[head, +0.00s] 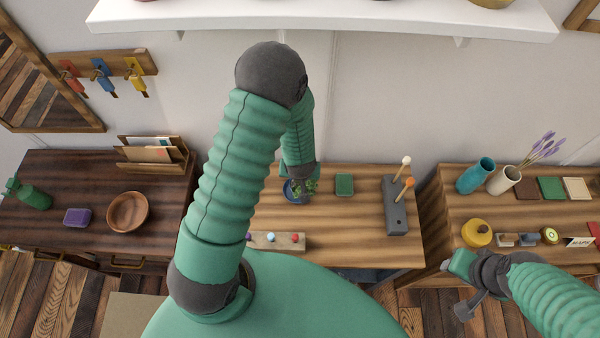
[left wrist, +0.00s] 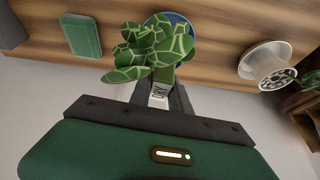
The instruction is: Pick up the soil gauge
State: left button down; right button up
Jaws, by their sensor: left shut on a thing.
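The soil gauge (left wrist: 158,96) shows in the left wrist view as a small white face marked DRY, between the dark fingers of my left gripper (left wrist: 160,100). The gripper is shut on it. Green leaves with pale veins (left wrist: 150,50) spread just beyond and partly cover it. The plant's blue pot (left wrist: 178,20) stands on the wooden table. In the head view my left arm comes down over the plant (head: 304,187), and the gauge cannot be made out there. My right gripper (head: 463,285) is at the lower right, in front of the right table; its fingers are unclear.
A green box (head: 344,184) and a grey block (head: 396,208) with two knobbed sticks stand right of the plant. A white spool (left wrist: 262,66) stands on its other side. A wooden rack with coloured knobs (head: 280,241) lies at the front edge. A white shelf (head: 340,16) hangs above.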

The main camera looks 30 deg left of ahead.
pick_arm(q)
jog(key=shift+a+r, duration=0.1)
jog(key=shift+r, duration=0.2)
notch_tip(320, 180, up, 23)
jog(key=p, duration=1.4)
jog(key=shift+r+p, duration=0.15)
jog(key=shift+p, duration=0.15)
